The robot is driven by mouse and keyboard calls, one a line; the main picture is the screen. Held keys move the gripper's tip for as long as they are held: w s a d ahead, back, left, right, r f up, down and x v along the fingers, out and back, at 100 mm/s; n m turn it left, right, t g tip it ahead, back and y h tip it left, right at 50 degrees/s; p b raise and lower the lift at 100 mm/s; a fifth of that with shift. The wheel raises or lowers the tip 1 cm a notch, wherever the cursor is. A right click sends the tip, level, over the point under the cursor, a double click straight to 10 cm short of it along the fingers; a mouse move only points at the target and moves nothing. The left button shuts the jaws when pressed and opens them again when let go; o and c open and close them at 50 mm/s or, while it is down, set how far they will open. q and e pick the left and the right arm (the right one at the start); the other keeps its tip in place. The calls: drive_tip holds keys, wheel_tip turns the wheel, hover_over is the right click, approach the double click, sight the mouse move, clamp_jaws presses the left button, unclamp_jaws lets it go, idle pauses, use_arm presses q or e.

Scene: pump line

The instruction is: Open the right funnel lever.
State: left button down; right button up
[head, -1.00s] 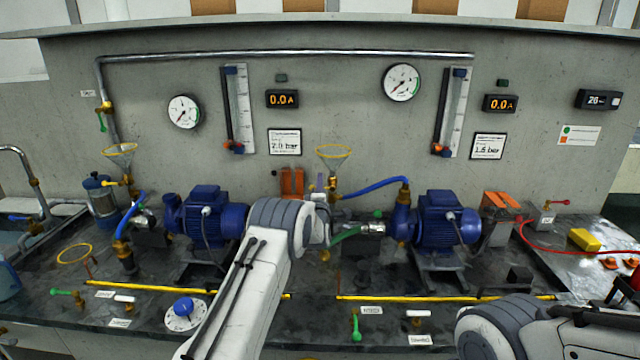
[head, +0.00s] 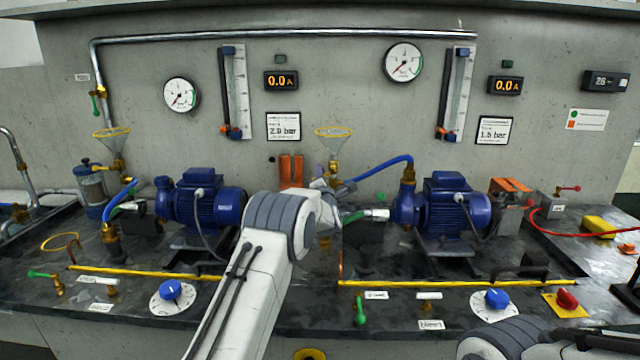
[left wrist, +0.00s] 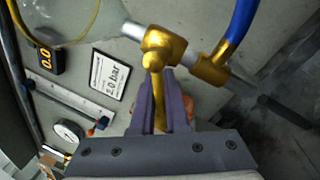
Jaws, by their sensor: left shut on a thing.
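The right funnel (head: 333,142) has a yellow rim and stands above a brass valve, near the middle of the head view. In the left wrist view its glass cone (left wrist: 65,18) is at the upper left. The yellow funnel lever (left wrist: 158,100) comes down from the brass valve body (left wrist: 164,50) between the fingers of my left gripper (left wrist: 166,90), which is shut on it. In the head view my left gripper (head: 327,186) is just below the funnel, and my own arm hides part of the lever there.
A blue hose (head: 378,172) runs from the valve to the right pump (head: 445,212). Orange blocks (head: 291,171) stand behind my left wrist. The left pump (head: 203,208) is to the left. A yellow bar (head: 455,283) runs along the bench front.

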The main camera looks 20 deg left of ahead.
use_arm(q)
drive_tip(key=shift+d+f+n+b, duration=0.1)
drive_tip(key=shift+f+n+b, duration=0.15)
drive_tip(key=shift+n+b, duration=0.45)
drive_tip(key=c, duration=0.9)
unclamp_jaws()
drive_tip(key=shift+b+v, duration=0.6)
drive_tip(key=shift+v, duration=4.6)
drive_tip(key=shift+r, duration=0.1)
